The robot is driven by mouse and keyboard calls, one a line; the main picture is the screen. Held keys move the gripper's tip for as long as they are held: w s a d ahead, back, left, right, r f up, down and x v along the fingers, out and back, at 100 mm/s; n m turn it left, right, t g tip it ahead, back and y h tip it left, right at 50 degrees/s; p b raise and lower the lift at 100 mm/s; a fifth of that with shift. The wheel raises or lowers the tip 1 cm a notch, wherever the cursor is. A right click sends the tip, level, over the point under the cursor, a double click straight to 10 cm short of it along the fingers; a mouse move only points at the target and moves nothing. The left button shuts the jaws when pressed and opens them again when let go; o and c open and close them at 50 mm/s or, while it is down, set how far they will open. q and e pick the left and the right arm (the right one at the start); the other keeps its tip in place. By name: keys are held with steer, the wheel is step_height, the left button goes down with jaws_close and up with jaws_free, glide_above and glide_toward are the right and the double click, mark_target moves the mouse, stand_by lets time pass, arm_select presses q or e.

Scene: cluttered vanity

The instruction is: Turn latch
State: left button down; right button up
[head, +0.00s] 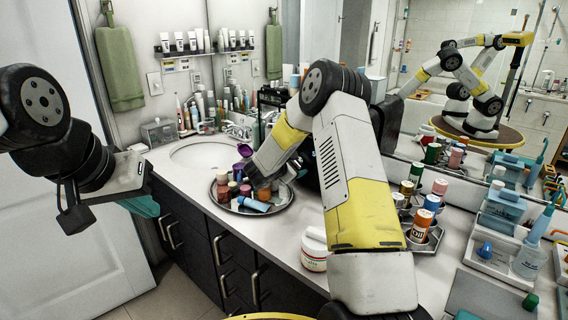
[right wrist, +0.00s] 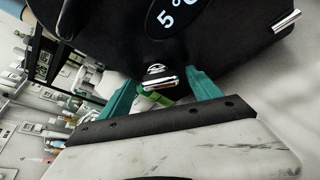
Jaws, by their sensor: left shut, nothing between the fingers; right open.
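In the right wrist view, a small metal latch (right wrist: 158,78) sits on the lower edge of a black case (right wrist: 205,50) with white "5" lettering. My right gripper (right wrist: 160,90) is open, with one teal finger to each side of the latch. I cannot tell whether either finger touches it. My left gripper (head: 146,206) is shut and empty at the left, in front of the counter.
A round metal tray (head: 284,204) with bottles lies beside my right arm, near the sink (head: 205,153). A white jar (head: 314,250) stands near the counter's front edge. Several bottles crowd the right counter. A second metal fitting (right wrist: 286,21) is on the black case.

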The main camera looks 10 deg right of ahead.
steer(key=c, duration=1.4)
steer(key=shift+a, duration=0.1)
steer(key=shift+w+r+n+g+h, duration=0.1)
steer(key=shift+n+g+h, duration=0.3)
steer(key=shift+n, duration=0.5)
steer(key=shift+n+g+h, duration=0.4)
steer(key=shift+n+g, duration=0.4)
steer(key=shift+n, duration=0.4)
